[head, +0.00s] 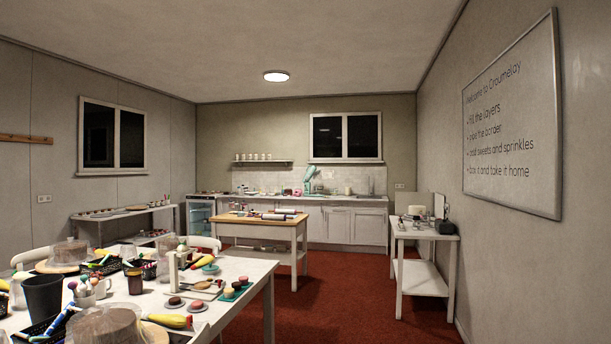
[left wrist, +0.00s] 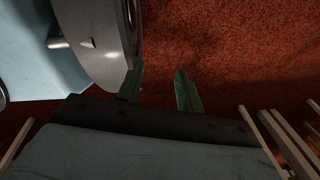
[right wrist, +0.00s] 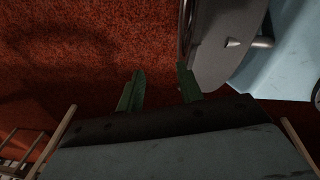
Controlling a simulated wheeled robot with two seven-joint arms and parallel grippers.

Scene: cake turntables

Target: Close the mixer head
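A small teal shape that looks like the stand mixer (head: 309,175) stands on the back counter, left of the tap, under the window. Its upper part appears tilted up, but it is too far away to make out details. My left gripper (left wrist: 158,82) is open and empty above the red carpet in the left wrist view. My right gripper (right wrist: 162,80) is open and empty above the carpet in the right wrist view. Neither gripper shows in the head view, and both are far from the mixer.
A cluttered white table (head: 240,270) fills the near left. A wooden-topped table (head: 250,222) with rolling pins stands before the back counter (head: 350,200). A white side table (head: 420,236) stands along the right wall. Red carpet (head: 340,295) is clear between them.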

